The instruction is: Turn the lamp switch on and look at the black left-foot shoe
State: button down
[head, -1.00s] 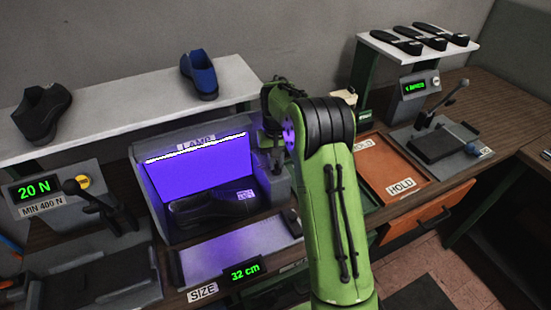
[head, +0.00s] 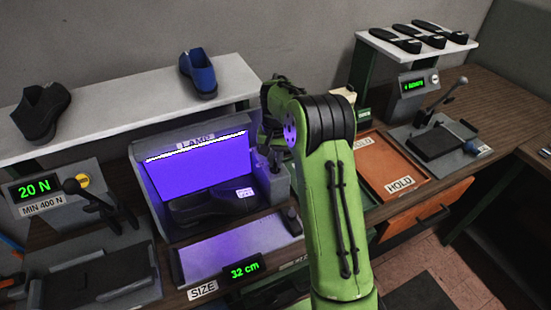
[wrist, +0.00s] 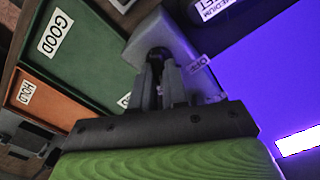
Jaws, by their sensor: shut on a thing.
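The lamp (head: 196,145) is a grey box, lit violet inside with a bright strip along its top. A black shoe (head: 205,209) lies inside it with a white label on it; which foot it is for cannot be read in the head view. In the wrist view the label's words end in "FT" and "MEDIUM". The lamp switch sits in a grey housing (wrist: 165,32) at the box's right side, with an "OFF" tag beside it. My gripper (wrist: 172,82) is shut on the switch, whose handle is mostly hidden between the fingers.
A size plate (head: 235,248) reading 32 cm lies before the lamp. A white shelf (head: 120,110) behind holds a black shoe (head: 42,111) and a blue shoe (head: 198,74). An orange HOLD tray (head: 385,160) and a green GOOD tray (wrist: 92,45) lie to the right.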

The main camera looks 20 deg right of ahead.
jog(key=shift+r, duration=0.1)
jog(key=c, duration=1.1)
grip_release()
jog(key=shift+c, duration=0.2)
notch_tip(320, 180, up, 16)
jog(key=p, duration=0.3)
